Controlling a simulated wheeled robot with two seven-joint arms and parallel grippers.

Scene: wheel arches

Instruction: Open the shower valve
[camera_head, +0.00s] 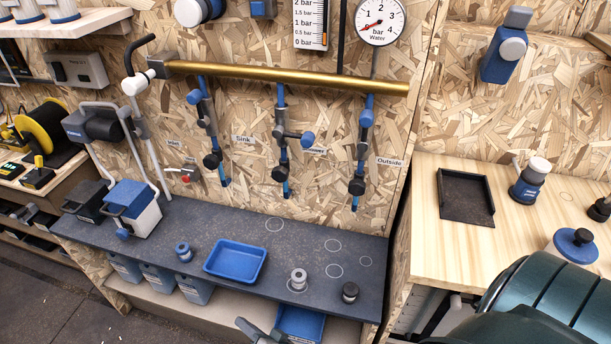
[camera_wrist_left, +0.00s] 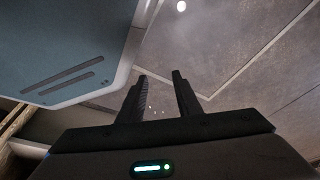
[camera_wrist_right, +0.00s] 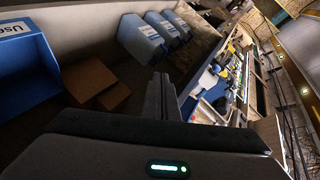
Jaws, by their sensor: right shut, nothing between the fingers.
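The shower valve (camera_head: 282,135) is the middle of three branches below the brass pipe in the head view. Its partly hidden label is to its right, and its blue-ended handle (camera_head: 307,139) sticks out to the right across the branch. My right gripper (camera_head: 243,325) is low at the bottom edge of the head view, in front of the bench and well below the valve. In the right wrist view its fingers (camera_wrist_right: 160,80) are together and empty. My left gripper (camera_wrist_left: 158,78) shows only in its own wrist view, with its fingers apart and nothing between them.
The brass pipe (camera_head: 290,78) also feeds the Sink valve (camera_head: 207,125) and Outside valve (camera_head: 361,140). The dark bench (camera_head: 220,220) below holds a blue tray (camera_head: 235,261) and small parts. Blue bins (camera_wrist_right: 141,38) and cardboard boxes (camera_wrist_right: 90,78) are beneath.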

